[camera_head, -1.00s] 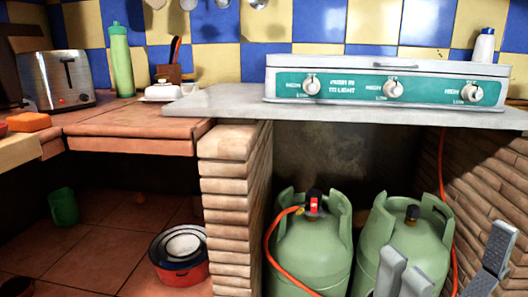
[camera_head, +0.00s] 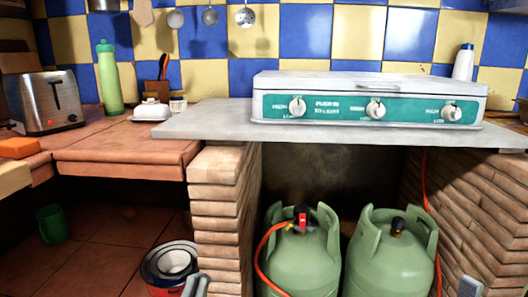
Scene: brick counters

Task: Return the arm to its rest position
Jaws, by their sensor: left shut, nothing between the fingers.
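My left gripper (camera_head: 195,285) shows only as a small grey tip at the bottom edge, in front of the brick pillar and beside the red pot. It is shut and empty; the rest of the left arm is below the picture. A small grey part at the bottom right edge seems to be my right gripper (camera_head: 470,287); whether it is open or shut cannot be told.
A red pot (camera_head: 166,291) is on the floor left of the brick pillar (camera_head: 217,215). Two green gas bottles (camera_head: 300,262) (camera_head: 390,262) stand under the grey counter slab (camera_head: 200,122), which bears a stove (camera_head: 368,98). A toaster (camera_head: 50,100) stands at left.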

